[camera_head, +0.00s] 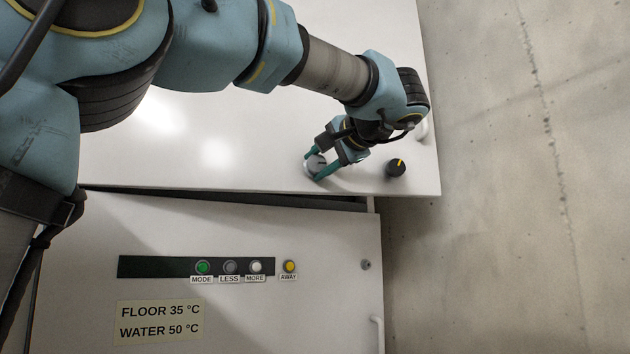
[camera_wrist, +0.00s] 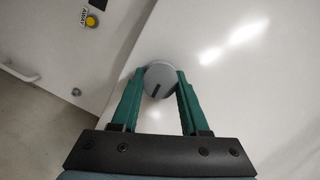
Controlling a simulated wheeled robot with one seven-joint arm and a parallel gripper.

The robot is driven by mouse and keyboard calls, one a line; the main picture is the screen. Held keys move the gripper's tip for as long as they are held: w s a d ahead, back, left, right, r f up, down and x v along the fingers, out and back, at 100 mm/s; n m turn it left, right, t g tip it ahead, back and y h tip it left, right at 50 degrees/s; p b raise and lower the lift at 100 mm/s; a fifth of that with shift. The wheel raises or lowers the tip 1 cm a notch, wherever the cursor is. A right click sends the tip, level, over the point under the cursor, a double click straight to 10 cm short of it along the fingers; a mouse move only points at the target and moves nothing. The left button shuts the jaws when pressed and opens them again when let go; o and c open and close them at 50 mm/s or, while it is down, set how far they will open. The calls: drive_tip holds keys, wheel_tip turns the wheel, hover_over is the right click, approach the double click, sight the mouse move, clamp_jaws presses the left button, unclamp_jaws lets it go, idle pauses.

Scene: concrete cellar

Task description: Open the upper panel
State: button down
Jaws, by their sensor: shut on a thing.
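The upper panel (camera_head: 230,100) is a large white door, and its lower edge stands out from the cabinet with a dark gap beneath it. My gripper (camera_head: 316,170) is shut on a grey round knob (camera_head: 311,162) near the panel's lower right. In the wrist view the green fingers of my gripper (camera_wrist: 161,90) hold both sides of the knob (camera_wrist: 160,74), which has a dark mark on its face. A black knob (camera_head: 396,168) with a yellow mark sits to the right. A pale handle (camera_head: 423,130) at the panel's right edge is partly hidden by my arm.
The white lower panel (camera_head: 250,325) carries several buttons, a label (camera_head: 160,321) reading floor 35 °C and water 50 °C, a small lock (camera_head: 365,265) and a white handle (camera_head: 378,333). A bare concrete wall (camera_head: 530,180) stands to the right.

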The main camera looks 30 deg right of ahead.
drive_tip(key=shift+m+h, duration=0.7)
drive_tip(key=shift+h, duration=0.2)
drive_tip(key=s+a, duration=0.1)
drive_tip(key=s+b, duration=0.1)
drive_tip(key=s, duration=0.1)
drive_tip(key=s+a+b, duration=0.1)
drive_tip(key=s, duration=0.1)
drive_tip(key=shift+s+a, duration=0.15)
drive_tip(key=shift+a, duration=0.15)
drive_tip(key=shift+c, duration=2)
unclamp_jaws()
drive_tip(key=s+a+r+b, duration=0.1)
drive_tip(key=s, duration=0.9)
drive_tip(key=shift+s+r, duration=0.3)
